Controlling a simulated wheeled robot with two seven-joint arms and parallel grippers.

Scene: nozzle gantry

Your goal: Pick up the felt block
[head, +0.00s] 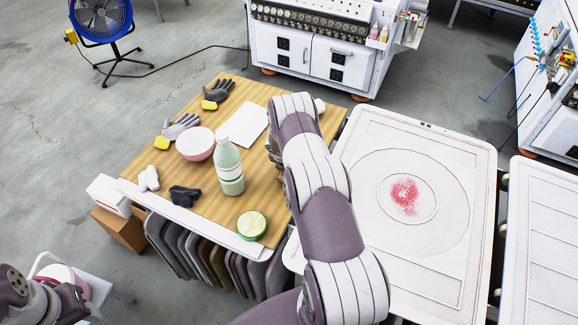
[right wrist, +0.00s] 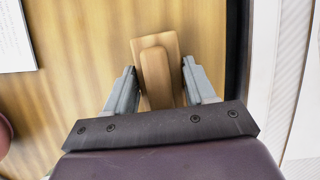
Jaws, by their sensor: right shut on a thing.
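The felt block (right wrist: 172,48) shows in the right wrist view as a tan block with a raised, rounded grip (right wrist: 156,78) on top. My right gripper (right wrist: 160,72) is shut on this grip, with one grey finger on each side. The block is over the wooden tabletop; I cannot tell whether it touches it. In the head view my right arm hides the block and most of the gripper. My left gripper (head: 73,299) is partly in view at the lower left, away from the table, and its jaws are unclear.
The wooden table (head: 165,225) holds a pale green bottle (head: 229,168), a pink bowl (head: 195,144), a green-rimmed round tub (head: 251,225), gloves (head: 181,127), a dark cloth-like item (head: 184,196) and white paper (head: 243,124). A white printing frame (head: 361,135) stands close on the right.

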